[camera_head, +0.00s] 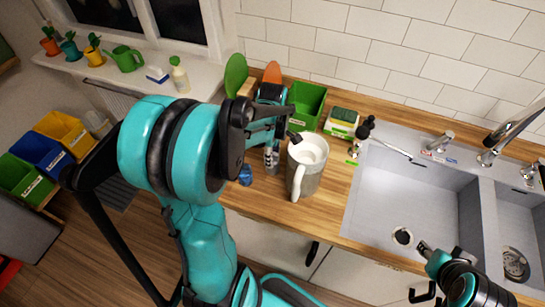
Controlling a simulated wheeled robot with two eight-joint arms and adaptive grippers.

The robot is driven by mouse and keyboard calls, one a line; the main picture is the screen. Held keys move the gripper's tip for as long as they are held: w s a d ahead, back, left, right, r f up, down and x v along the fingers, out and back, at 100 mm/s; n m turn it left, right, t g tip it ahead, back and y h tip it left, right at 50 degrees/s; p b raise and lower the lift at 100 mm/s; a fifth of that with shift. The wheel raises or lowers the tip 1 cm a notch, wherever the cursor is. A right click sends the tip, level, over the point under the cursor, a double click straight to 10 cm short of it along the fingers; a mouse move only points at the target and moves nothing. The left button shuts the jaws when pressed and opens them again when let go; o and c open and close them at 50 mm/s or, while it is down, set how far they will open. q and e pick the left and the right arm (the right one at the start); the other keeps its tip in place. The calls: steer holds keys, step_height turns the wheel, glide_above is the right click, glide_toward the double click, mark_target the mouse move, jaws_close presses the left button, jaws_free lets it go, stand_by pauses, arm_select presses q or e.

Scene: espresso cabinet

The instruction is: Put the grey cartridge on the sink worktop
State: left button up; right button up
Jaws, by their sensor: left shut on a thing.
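The grey cartridge (271,158) is a small, light grey cylinder with dark marks, seen upright just below my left gripper at the wooden worktop. My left gripper (278,136) is shut on it; the arm and jaws hide its upper part. Whether its base touches the wood cannot be told. The sink worktop is the wooden counter (333,190) around and left of the grey sink (400,195). My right gripper (424,272) is low at the right, in front of the sink, with its fingers apart and empty.
A large white and grey jug (308,168) stands just right of the cartridge. A small blue object (245,175) is to its left. Behind are a green bin (306,104), a sponge holder (342,122) and a dark brush (366,128). Bare wood shows between jug and sink.

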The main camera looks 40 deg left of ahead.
arm_select(q)
steer(key=shift+f, duration=0.25)
steer(key=o, duration=1.2)
steer(key=shift+f, duration=0.1)
steer(key=shift+r, duration=0.55)
step_height(320, 180, up, 11)
steer(key=p, duration=0.3)
steer(key=shift+r, duration=0.15)
